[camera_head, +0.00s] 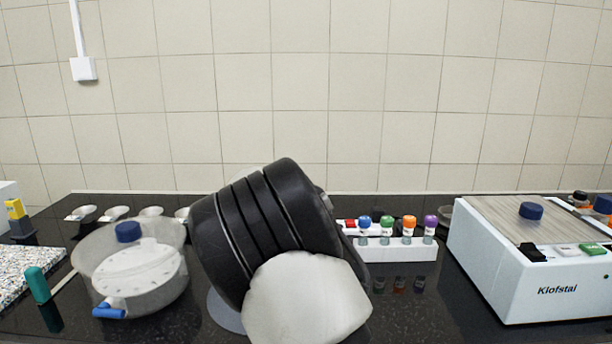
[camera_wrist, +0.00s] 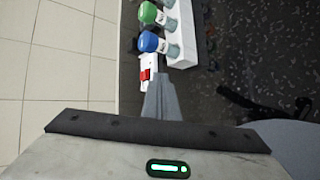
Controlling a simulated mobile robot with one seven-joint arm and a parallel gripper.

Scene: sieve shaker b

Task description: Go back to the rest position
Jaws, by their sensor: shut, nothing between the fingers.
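My gripper (camera_wrist: 165,98) shows in the wrist view with its narrow grey fingers together and nothing between them. In the head view my black and white arm fills the middle of the picture and hides the gripper. The rack (camera_head: 400,253) stands there just right of the arm, its several vials upright with coloured caps.
A white Klofstal machine (camera_head: 545,275) stands on the dark counter at the right. A clear round vessel (camera_head: 140,270) with a blue knob stands left of my arm, near a teal-handled tool (camera_head: 38,285). Several white scoops (camera_head: 115,213) lie behind. A tiled wall (camera_head: 300,90) closes the back.

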